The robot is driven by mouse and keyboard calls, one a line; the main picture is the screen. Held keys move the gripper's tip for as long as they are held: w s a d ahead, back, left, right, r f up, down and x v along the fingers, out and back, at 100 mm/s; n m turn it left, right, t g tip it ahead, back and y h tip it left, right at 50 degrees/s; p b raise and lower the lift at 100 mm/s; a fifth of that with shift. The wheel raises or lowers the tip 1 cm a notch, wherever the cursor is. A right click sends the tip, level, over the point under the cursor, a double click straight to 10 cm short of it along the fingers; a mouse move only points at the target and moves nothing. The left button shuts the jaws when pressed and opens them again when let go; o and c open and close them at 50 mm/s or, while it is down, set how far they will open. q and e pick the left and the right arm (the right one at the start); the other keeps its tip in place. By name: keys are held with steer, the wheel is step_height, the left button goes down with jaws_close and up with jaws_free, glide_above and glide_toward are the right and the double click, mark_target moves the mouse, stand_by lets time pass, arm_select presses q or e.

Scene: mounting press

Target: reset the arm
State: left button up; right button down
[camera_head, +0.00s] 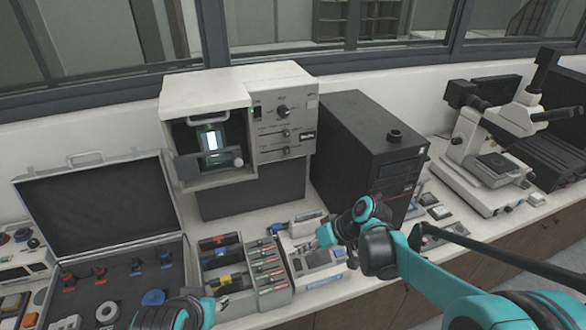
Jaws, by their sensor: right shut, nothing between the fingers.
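My right arm, teal and dark grey, comes in from the lower right. Its gripper (324,236) is shut and empty, in front of the mounting press and over a small grey-white device (318,262) on the bench. I cannot tell whether the fingertips touch that device. The mounting press (207,90) is a white box with an open front chamber, a lit part inside and a knob panel at right. A part of my left arm shows at the bottom edge; its fingers are out of view.
An open case (95,205) with foam and small parts stands at left. Bins of coloured-label items (222,262) sit beside my right gripper. A black computer tower (365,150) stands close behind it. A microscope (490,150) stands at right. The bench is crowded.

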arm_select(q)
steer(key=shift+f, duration=0.1)
arm_select(e)
steer(key=shift+d, duration=0.1)
arm_select(q)
step_height(320, 180, down, 6)
steer(key=b, duration=0.5)
steer(key=shift+r+b, duration=0.2)
steer(key=shift+b, duration=0.2)
arm_select(e)
steer(key=s+d+f+m+t+h, duration=0.2)
steer(key=s+d+m+t+h, duration=0.2)
steer(key=s+d, duration=0.9)
steer(key=s+h, duration=0.3)
steer(key=shift+s+d+m+t, duration=0.2)
steer(key=shift+d+m+t, duration=0.1)
steer(key=shift+m, duration=0.1)
arm_select(q)
steer(key=shift+o, duration=0.4)
